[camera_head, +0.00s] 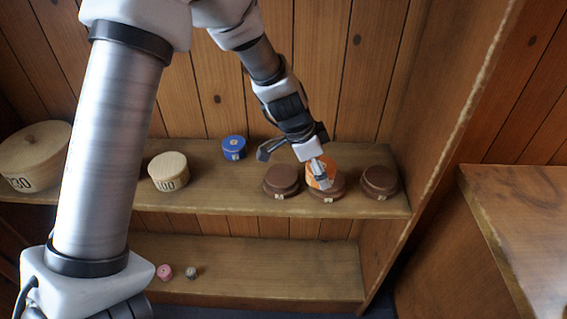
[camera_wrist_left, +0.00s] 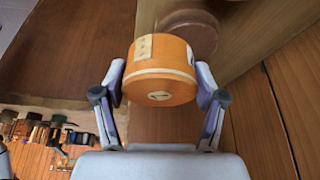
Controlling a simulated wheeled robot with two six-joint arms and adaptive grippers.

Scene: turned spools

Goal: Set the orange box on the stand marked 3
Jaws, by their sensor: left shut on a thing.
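The orange box (camera_head: 314,181) is a round, lidded box. It also shows in the left wrist view (camera_wrist_left: 164,89) between both fingers. My left gripper (camera_head: 321,172) is shut on it. In the head view the box overlaps the middle brown stand (camera_head: 327,194); I cannot tell whether it touches the stand. Brown stands also sit to the left (camera_head: 281,181) and to the right (camera_head: 380,183). Each stand has a small pale tag, too small to read. One brown stand (camera_wrist_left: 190,33) shows behind the box in the wrist view. My right gripper is not in view.
On the upper shelf (camera_head: 225,187) stand a blue box (camera_head: 233,148), a pale wooden box (camera_head: 168,171) and a larger wooden box (camera_head: 35,160). Two small items, one pink (camera_head: 164,272) and one greyish (camera_head: 191,273), sit on the lower shelf. A wooden upright closes the right end.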

